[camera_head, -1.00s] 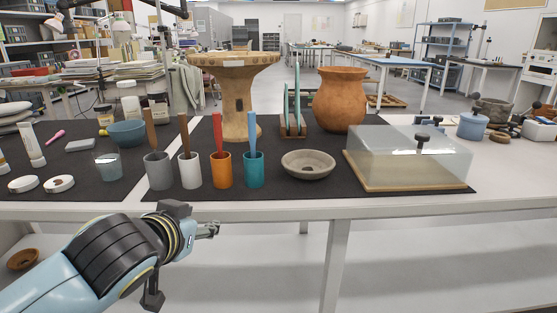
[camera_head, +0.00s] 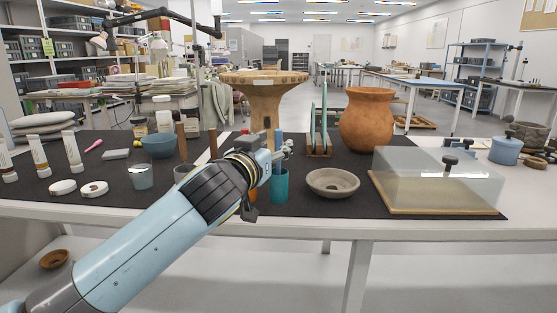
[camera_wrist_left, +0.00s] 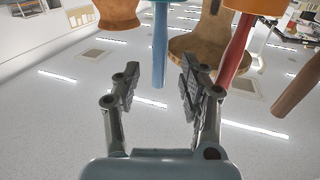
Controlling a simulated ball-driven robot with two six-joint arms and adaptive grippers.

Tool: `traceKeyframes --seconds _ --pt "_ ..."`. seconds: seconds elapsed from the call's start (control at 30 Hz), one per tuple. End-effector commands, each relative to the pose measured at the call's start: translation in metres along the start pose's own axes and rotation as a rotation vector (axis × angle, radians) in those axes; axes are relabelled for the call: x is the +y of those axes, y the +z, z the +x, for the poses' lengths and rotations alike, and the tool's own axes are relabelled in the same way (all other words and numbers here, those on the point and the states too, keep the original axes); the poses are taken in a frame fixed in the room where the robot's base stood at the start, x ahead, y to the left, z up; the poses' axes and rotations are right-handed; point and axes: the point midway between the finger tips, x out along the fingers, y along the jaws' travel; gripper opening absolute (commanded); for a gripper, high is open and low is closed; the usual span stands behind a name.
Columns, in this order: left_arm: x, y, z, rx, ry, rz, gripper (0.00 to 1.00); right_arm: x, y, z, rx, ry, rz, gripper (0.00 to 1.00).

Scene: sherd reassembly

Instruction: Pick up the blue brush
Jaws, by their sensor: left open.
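The blue brush (camera_head: 278,136) stands upright in the teal cup (camera_head: 280,188); its handle top shows just behind my left gripper. My left gripper (camera_head: 286,150) is open at the height of the handle, above the cup. In the left wrist view the picture is upside down. There the blue brush (camera_wrist_left: 160,45) hangs from the top edge, ahead of my open left gripper (camera_wrist_left: 160,80) and between the lines of its fingers. I cannot tell whether they touch it. The red-handled brush (camera_wrist_left: 237,52) is just right of the fingers. My right gripper is not in view.
The orange cup (camera_head: 252,196) is mostly hidden behind my left arm. A shallow stone bowl (camera_head: 332,183) and a clear-covered box (camera_head: 436,178) stand to the right. A terracotta jar (camera_head: 367,120) and a wooden stand (camera_head: 265,95) are behind.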

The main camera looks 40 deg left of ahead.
Motion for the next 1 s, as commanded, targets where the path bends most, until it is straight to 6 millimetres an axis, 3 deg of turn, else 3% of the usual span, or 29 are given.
traceKeyframes --seconds 0.2,0.43,0.77,1.0 --pt "0.001 0.001 0.027 0.0 0.001 0.0 0.42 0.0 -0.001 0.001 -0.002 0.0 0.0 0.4" --pt "0.001 0.001 0.029 -0.001 0.001 -0.001 0.42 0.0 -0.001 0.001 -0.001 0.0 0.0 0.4" --pt "0.001 0.001 0.029 -0.001 0.001 0.0 0.01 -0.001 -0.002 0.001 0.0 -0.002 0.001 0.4" --pt "0.001 0.001 0.029 -0.001 0.001 0.0 0.0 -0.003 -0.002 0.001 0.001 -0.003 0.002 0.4"
